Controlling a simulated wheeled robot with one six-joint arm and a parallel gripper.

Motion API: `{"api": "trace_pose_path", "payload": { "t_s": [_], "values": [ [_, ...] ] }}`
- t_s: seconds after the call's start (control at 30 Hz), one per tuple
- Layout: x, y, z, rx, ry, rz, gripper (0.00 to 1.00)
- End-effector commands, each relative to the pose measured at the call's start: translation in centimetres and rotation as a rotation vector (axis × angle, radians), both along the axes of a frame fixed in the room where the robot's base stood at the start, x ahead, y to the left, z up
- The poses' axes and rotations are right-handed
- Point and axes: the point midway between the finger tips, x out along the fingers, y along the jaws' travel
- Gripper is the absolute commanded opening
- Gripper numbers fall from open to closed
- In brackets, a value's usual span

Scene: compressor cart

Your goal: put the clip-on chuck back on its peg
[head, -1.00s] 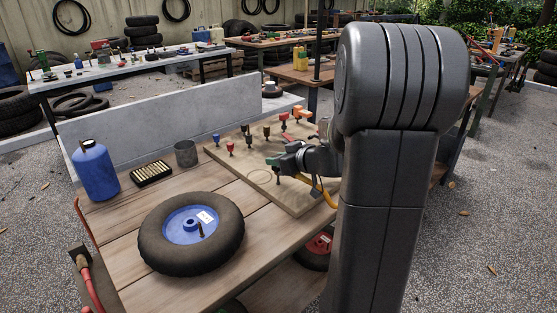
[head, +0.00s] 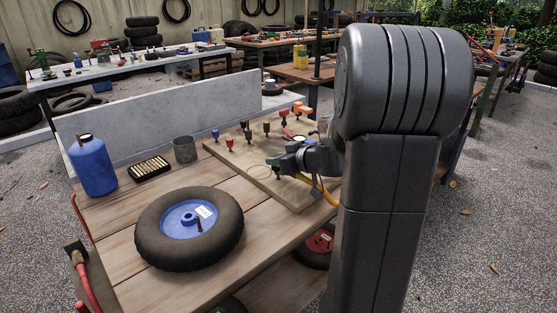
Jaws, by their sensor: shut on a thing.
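My gripper (head: 274,167) is at the right part of a wooden board (head: 290,200) on the bench, low over its surface. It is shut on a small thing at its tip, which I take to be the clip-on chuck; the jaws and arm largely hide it. A yellow hose (head: 322,190) hangs in a curve below the wrist. Several coloured fittings stand on the board behind and left of the gripper, among them a blue one (head: 216,135) and a red one (head: 229,143). I cannot tell which peg is the chuck's.
A tyre with a blue hub (head: 150,245) lies at the bench front. A blue canister (head: 92,168), a black tray (head: 150,170) and a grey cup (head: 185,150) stand at the left. A grey panel (head: 165,118) bounds the back. My arm blocks the right side.

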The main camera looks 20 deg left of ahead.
Motion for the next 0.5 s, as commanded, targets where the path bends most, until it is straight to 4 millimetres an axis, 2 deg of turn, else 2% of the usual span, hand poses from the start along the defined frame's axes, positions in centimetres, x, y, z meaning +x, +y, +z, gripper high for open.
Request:
{"api": "trace_pose_path", "payload": {
  "t_s": [0.03,0.13,0.17,0.5],
  "values": [
    [0.01,0.01,-0.02,0.001,-0.001,0.000,0.31],
    [0.00,0.01,0.03,0.001,0.000,0.000,0.51],
    [0.00,0.01,0.03,0.001,0.000,0.000,0.52],
    [-0.11,-0.34,0.14,0.000,0.000,-0.001,0.52]
  ]
}}
